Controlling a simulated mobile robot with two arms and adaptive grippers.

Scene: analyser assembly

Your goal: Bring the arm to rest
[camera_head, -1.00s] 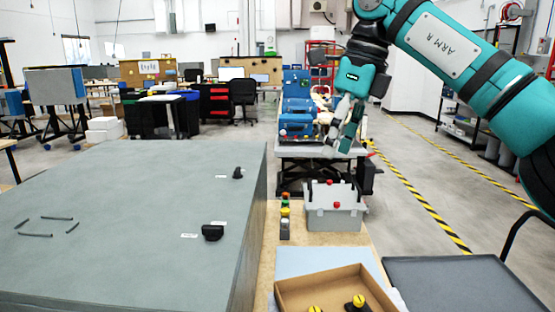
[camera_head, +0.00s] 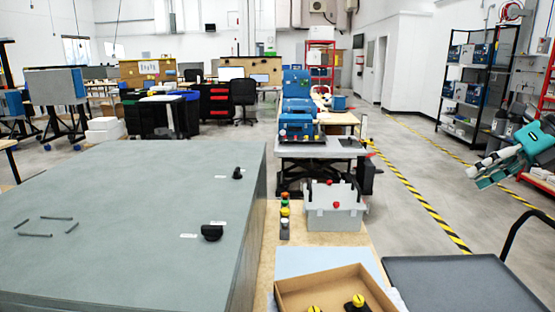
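My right gripper (camera_head: 474,180) is at the right edge of the head view, with its fingers pointing left and slightly down. It hangs in the air over the floor, beyond the dark grey tray. Its two fingers look apart, with nothing visible between them. Most of my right arm is out of the picture. My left arm and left gripper are not in view.
A large grey-topped box (camera_head: 120,215) fills the left foreground. A light grey bin (camera_head: 334,208), a cardboard tray (camera_head: 290,288) and a dark grey tray (camera_head: 465,284) stand in front. A black shelf rack (camera_head: 474,88) is behind the gripper. The striped floor aisle is clear.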

